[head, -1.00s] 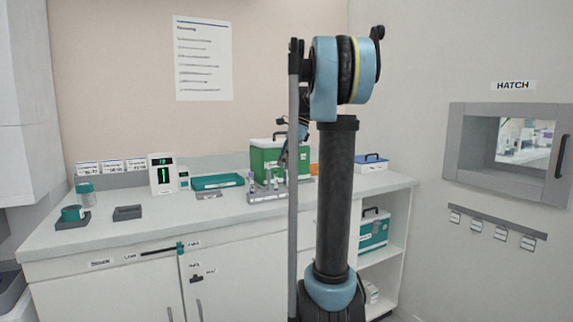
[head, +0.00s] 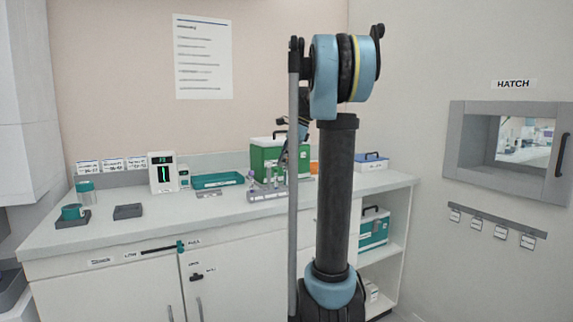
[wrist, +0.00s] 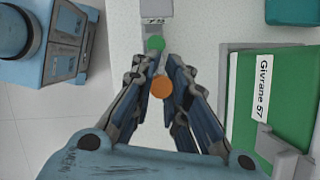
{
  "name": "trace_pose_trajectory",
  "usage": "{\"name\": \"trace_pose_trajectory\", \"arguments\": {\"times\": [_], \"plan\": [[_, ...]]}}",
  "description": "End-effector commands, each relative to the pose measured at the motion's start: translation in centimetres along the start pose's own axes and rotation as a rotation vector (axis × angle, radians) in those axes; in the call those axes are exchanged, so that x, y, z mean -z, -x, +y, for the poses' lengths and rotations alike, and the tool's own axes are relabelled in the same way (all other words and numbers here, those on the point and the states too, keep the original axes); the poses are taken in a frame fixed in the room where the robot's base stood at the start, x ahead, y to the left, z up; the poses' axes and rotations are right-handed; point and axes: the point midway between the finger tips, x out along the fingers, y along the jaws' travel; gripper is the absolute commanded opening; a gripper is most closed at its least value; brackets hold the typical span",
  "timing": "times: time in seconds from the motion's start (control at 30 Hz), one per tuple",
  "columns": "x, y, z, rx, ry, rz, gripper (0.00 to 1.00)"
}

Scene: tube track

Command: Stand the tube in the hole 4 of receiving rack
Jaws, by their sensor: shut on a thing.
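My gripper (wrist: 167,68) is shut on a tube, whose round orange cap (wrist: 161,87) shows between the fingers in the wrist view. The tube's body is hidden below its cap. A green cap (wrist: 155,43) shows just beyond the fingertips. A grey rack (head: 262,194) with several tubes stands on the counter in the head view. Part of a rack (wrist: 155,9) also shows at the top edge of the wrist view. Hole numbers are too small to read. In the head view my gripper is mostly hidden by my own arm.
A green box (head: 266,158) stands behind the rack; its side and label show at right in the wrist view (wrist: 262,90). A teal tray (head: 217,181) lies left of it. A white display device (head: 162,172) stands farther left.

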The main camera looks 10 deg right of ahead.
Motion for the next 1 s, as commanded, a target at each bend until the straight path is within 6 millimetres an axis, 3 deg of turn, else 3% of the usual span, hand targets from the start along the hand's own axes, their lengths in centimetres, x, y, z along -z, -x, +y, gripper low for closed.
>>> {"name": "trace_pose_trajectory", "arguments": {"times": [0.37, 1.0], "plan": [[0.3, -0.6, 0.0, 0.000, 0.000, 0.000, 0.00], [-0.3, 0.8, 0.0, 0.000, 0.000, 0.000, 0.00]]}}
